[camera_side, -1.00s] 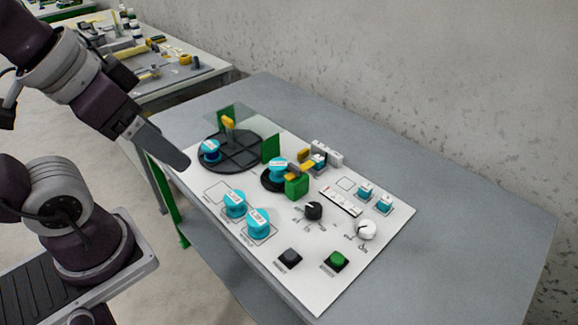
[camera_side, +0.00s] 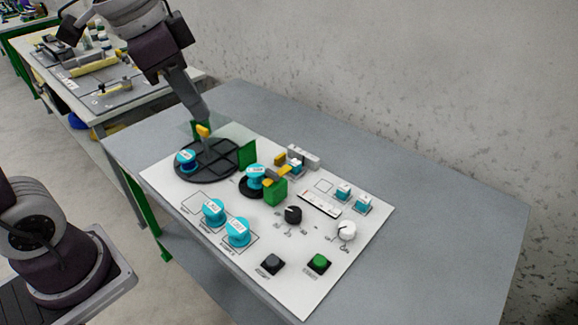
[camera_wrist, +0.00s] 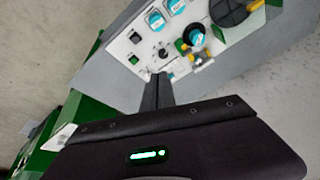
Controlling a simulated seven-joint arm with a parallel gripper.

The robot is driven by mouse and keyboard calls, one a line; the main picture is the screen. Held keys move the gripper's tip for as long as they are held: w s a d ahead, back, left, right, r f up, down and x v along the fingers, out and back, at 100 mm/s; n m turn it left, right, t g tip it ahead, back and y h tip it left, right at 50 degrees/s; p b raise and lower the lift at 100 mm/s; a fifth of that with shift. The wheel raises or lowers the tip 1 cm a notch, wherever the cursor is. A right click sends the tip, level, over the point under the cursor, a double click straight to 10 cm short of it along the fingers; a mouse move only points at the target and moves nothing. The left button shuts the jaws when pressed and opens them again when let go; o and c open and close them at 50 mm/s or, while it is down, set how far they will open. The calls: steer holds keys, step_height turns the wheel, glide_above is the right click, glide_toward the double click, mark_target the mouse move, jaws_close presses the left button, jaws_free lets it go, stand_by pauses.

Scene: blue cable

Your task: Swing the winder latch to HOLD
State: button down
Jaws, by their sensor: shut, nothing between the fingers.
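The winder with a blue-topped spool (camera_side: 255,176) sits mid-panel in the side view, beside a green block (camera_side: 274,191). Yellow pieces (camera_side: 280,158) are behind it and near the block; which one is the latch, and its setting, I cannot tell. The winder spool also shows in the wrist view (camera_wrist: 194,36), with yellow parts (camera_wrist: 181,45) beside it. My gripper (camera_side: 203,114) is shut and empty, above the far-left end of the panel, behind the dark turntable (camera_side: 221,166). Its closed fingers show in the wrist view (camera_wrist: 158,88).
The turntable has upright green plates (camera_side: 248,155), a clear sheet and a yellow tab (camera_side: 203,131). Two blue spools (camera_side: 213,212) stand at the panel's near-left. A black knob (camera_side: 292,214), white knob (camera_side: 346,230) and green button (camera_side: 319,263) stand right. The grey table beyond is clear.

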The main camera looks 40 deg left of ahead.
steer(key=w+f+m+g+h, duration=0.1)
steer(key=w+f+m, duration=0.2)
steer(key=w, duration=0.4)
steer(key=w+f+m+g, duration=0.1)
steer(key=w+f+m, duration=0.15)
steer(key=w, duration=0.55)
steer(key=m+g+h, duration=0.1)
steer(key=m, duration=0.3)
glide_above(278, 181)
steer(key=w+d, duration=0.1)
steer(key=d, duration=0.1)
steer(key=s+a+x, duration=0.1)
steer(key=x, duration=0.5)
steer(key=w+a+f+m+g+h, duration=0.1)
steer(key=w+f, duration=0.4)
steer(key=f, duration=0.5)
steer(key=shift+w+a+m, duration=0.25)
steer(key=shift+a+m, duration=0.2)
steer(key=shift+m, duration=0.8)
steer(key=shift+f, duration=0.2)
steer(key=x, duration=0.9)
steer(key=shift+d, duration=0.15)
steer(key=a, duration=0.2)
steer(key=shift+a+f, duration=0.4)
steer(key=shift+a, duration=0.5)
